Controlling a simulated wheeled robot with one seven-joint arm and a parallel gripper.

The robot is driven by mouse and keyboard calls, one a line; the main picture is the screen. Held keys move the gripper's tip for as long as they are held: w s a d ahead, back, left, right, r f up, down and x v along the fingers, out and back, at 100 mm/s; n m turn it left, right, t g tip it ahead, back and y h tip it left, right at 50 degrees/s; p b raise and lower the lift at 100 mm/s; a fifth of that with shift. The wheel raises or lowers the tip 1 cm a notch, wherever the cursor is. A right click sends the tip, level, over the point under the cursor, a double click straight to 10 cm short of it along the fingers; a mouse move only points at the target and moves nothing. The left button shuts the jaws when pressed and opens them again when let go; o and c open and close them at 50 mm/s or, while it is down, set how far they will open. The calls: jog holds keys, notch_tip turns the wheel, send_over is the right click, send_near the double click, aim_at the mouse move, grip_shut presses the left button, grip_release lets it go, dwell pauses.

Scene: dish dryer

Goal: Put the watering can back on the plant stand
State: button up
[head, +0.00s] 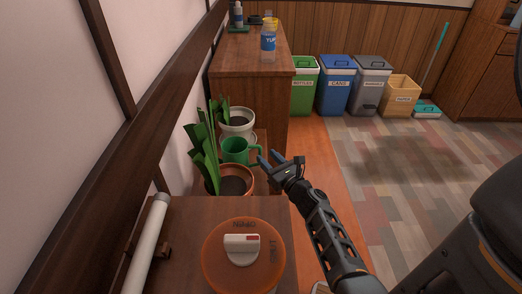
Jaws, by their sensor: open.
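The green watering can (236,151) stands between two potted plants on the wooden plant stand (261,137), most of which is hidden by the pots and the can. The can looks upright, with its handle on the right side. My gripper (268,158) is open, just right of the can and beside its handle. I cannot tell whether the fingers touch the handle or surround it.
A white pot (237,126) with a plant is behind the can, and a terracotta pot (237,184) is in front. A wooden cabinet (252,82) stands beyond. Bins (336,88) line the back wall. The floor to the right is clear.

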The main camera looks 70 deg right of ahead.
jog(key=v, duration=0.6)
dwell(0.5)
